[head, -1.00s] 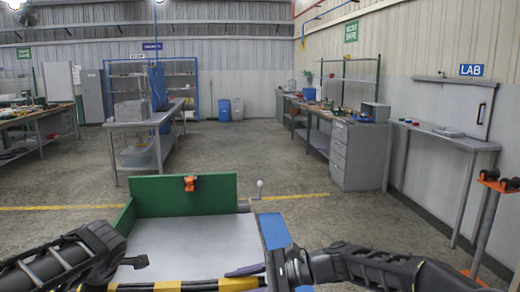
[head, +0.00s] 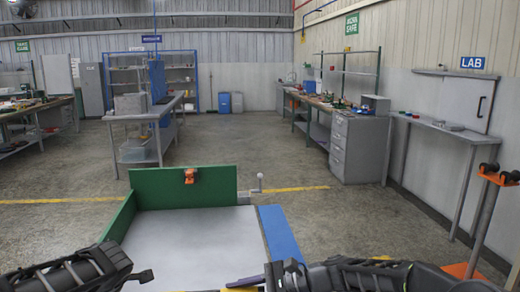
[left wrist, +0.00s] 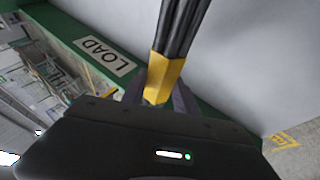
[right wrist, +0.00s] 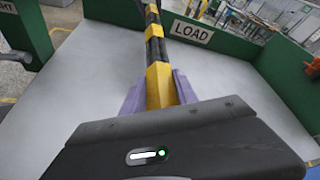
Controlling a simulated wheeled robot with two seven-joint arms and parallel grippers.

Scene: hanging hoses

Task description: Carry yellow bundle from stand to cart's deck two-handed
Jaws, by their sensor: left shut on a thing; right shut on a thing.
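The yellow-and-black banded bundle (left wrist: 166,78) is clamped in my left gripper (left wrist: 158,98), between purplish fingers on a yellow band. It also shows in the right wrist view (right wrist: 157,75), where my right gripper (right wrist: 158,92) is shut on a yellow band. The cart's deck (head: 195,240) is a light grey surface with green walls on its far and left sides. In the head view the grippers are at the bottom edge, and the bundle there is almost wholly out of frame. The gap between bundle and deck cannot be told.
A green wall (head: 155,192) with an orange clamp (head: 190,176) stands at the deck's far side. A blue strip (head: 280,233) edges its right. An orange stand with black rollers (head: 490,172) is at the far right. The deck surface in view is bare.

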